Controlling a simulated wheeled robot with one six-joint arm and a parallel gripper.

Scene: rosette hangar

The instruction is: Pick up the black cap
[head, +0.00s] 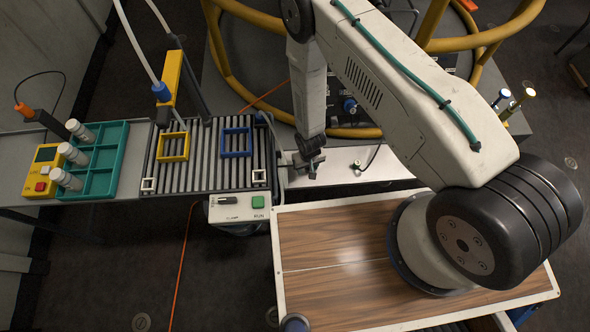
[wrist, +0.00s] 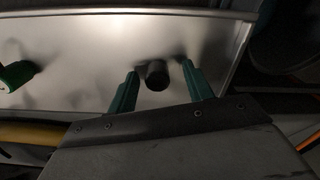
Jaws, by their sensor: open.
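The black cap (wrist: 156,74) is a small dark cylinder on a bright metal surface (wrist: 90,50) in the wrist view. My gripper (wrist: 159,70) is open, with one teal finger on each side of the cap. A gap shows between the cap and each finger; I cannot tell how far down the fingers reach along it. In the head view my gripper (head: 309,163) is low over the pale metal shelf (head: 345,172), and I cannot make out the cap there.
A green piece (wrist: 15,75) lies left of the cap in the wrist view. A slatted rack (head: 205,145) with yellow and blue frames stands left of my gripper in the head view. A yellow tubular rail (head: 250,88) runs behind. A thin cable (head: 372,157) lies to the right.

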